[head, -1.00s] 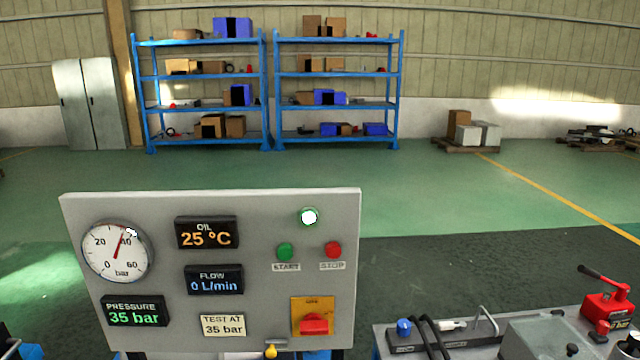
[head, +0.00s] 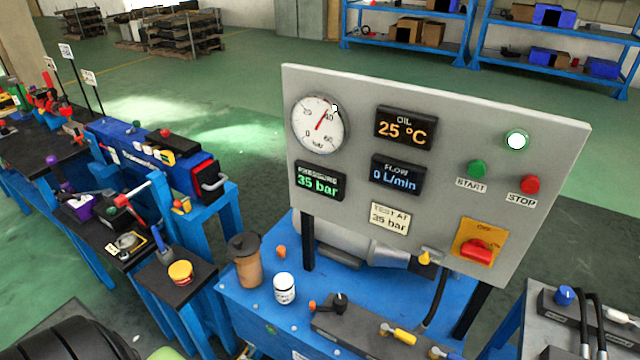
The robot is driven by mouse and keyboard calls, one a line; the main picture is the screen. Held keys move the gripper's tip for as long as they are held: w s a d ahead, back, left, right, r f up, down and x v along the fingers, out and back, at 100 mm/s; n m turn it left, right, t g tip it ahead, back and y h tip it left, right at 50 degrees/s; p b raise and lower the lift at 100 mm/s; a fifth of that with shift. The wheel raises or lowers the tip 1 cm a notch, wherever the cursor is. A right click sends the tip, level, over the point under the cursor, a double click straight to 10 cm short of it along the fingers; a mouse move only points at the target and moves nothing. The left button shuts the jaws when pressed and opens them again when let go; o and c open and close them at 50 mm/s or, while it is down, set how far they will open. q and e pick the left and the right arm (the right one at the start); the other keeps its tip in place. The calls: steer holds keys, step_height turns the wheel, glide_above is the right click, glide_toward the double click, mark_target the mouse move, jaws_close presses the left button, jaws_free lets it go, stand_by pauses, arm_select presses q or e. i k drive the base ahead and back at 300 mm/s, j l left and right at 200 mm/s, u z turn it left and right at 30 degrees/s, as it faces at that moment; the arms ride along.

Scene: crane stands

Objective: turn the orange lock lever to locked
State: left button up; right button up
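No lever is clearly readable as the orange lock lever. Small orange parts show on the blue stand: an orange knob (head: 281,252) behind the white jar and an orange tip (head: 312,306) beside a black block (head: 345,325) at the front. The block also carries a black knob and a yellow lever (head: 398,333). Their settings are too small to tell. Neither of my grippers is in view.
A grey panel (head: 440,110) with gauge, displays, buttons and a red switch (head: 476,251) stands over the blue stand (head: 255,315). A brown cup (head: 246,265) and white jar (head: 284,289) stand on it. Benches with tools (head: 130,240) fill the left. Green floor lies behind.

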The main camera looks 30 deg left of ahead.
mark_target(313, 307)
steer(key=u, duration=1.05)
